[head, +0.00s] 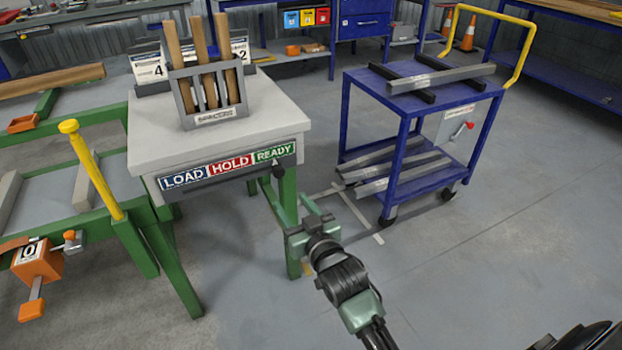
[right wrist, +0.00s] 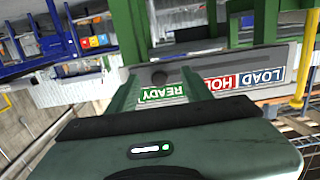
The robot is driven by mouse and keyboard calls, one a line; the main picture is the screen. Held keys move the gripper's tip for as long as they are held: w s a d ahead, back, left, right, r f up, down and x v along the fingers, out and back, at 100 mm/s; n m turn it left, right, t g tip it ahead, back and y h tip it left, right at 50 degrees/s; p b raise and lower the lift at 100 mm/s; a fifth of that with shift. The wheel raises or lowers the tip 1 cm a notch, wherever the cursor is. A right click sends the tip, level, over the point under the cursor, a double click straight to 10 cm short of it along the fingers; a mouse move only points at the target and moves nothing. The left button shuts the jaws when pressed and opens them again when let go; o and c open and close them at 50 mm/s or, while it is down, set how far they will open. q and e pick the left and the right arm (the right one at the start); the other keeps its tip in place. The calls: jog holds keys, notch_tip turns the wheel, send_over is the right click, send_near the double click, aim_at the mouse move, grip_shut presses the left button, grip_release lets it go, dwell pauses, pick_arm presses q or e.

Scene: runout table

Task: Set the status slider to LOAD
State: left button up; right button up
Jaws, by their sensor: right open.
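The status slider strip (head: 228,167) runs along the front edge of the grey-topped table, with a blue LOAD label (head: 184,178), a red HOLD label (head: 231,165) and a green READY label (head: 274,153). Its dark knob (head: 278,170) is at the right end, below READY. My right gripper (head: 288,198) is open and empty, just in front of and below the knob. In the right wrist view the picture is upside down, and the knob (right wrist: 160,77) shows between the two green fingers; contact cannot be told. My left gripper is not in view.
A grey rack with wooden handles (head: 212,115) stands on the tabletop (head: 265,125). A yellow post (head: 92,172) and an orange counter block (head: 38,260) are at the left. A blue cart (head: 405,120) with metal bars stands at the right. Floor between is mostly clear.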

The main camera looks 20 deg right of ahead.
aim_at(280, 173)
jog(key=shift+t, duration=0.3)
jog(key=w+r, duration=0.1)
jog(key=w, duration=0.1)
jog(key=w+r, duration=0.1)
jog(key=w, duration=0.2)
jog(key=w+r+b, duration=0.1)
jog(key=w, duration=0.1)
jog(key=shift+w+d, duration=0.1)
jog(key=shift+w, duration=0.3)
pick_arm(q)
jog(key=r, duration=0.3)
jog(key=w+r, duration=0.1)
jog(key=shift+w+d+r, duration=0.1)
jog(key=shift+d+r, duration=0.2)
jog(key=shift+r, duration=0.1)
pick_arm(e)
grip_shut()
jog(key=shift+f, duration=0.1)
